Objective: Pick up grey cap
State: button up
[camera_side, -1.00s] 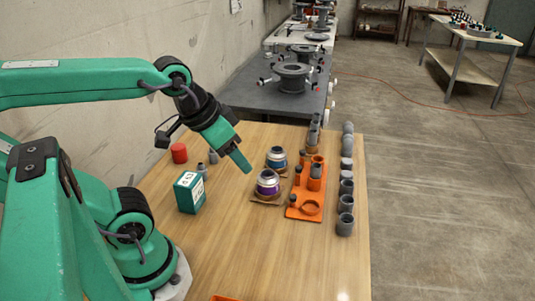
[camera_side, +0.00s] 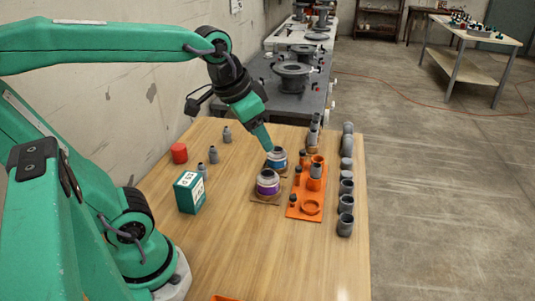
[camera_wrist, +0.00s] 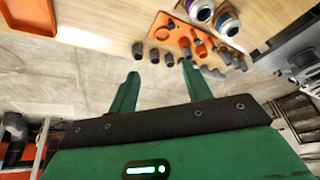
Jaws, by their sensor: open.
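Several grey pipe pieces (camera_side: 346,203) stand in a row along the right edge of the wooden table. Some look like short caps or sockets, but I cannot tell which one is the grey cap. My gripper (camera_side: 267,148) is open and empty. In the side view it appears above or in front of the blue-banded jar (camera_side: 276,160), left of the row. In the wrist view my gripper (camera_wrist: 160,72) has its two green fingers apart, with dark grey pieces (camera_wrist: 153,56) showing beyond the tips.
An orange tray (camera_side: 304,212) holds orange and grey fittings. A purple-banded jar (camera_side: 268,185) sits left of it.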

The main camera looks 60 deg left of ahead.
jog(key=w+r+m+g, duration=0.1)
jog(key=w+m, duration=0.1)
jog(key=w, duration=0.9)
jog(key=m+g, duration=0.4)
jog(key=m, duration=0.2)
send_over(348, 173)
jog(key=f, duration=2)
jog(key=shift+s+d, duration=0.1)
jog(key=shift+s, duration=0.1)
jog(key=shift+w+f, duration=0.1)
jog(key=shift+f, duration=0.25)
jog(key=shift+f, duration=1.25)
jog(key=shift+f, duration=0.1)
